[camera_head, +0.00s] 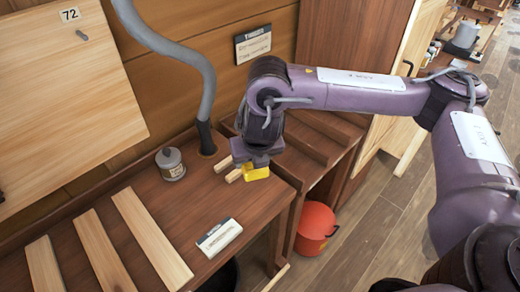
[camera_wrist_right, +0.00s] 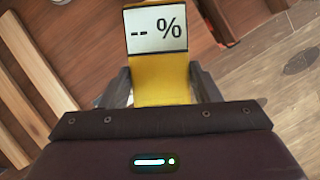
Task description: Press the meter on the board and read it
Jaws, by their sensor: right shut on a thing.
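The yellow meter (camera_head: 257,173) is held in my right gripper (camera_head: 250,163), above the right part of the bench. In the right wrist view the meter (camera_wrist_right: 161,78) sits between the two fingers, and its white display reads "-- %". Three pale boards lie side by side on the bench: a right one (camera_head: 150,238), a middle one (camera_head: 104,252) and a left one (camera_head: 44,265). The meter is apart from these boards, to their right. My left gripper is not in view.
A grey lidded jar (camera_head: 171,165) and a small sign (camera_head: 219,238) stand on the bench. Short wood pieces (camera_head: 224,164) lie by my right gripper. A grey hose (camera_head: 180,42) comes down to the bench. A red bucket (camera_head: 316,226) is on the floor.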

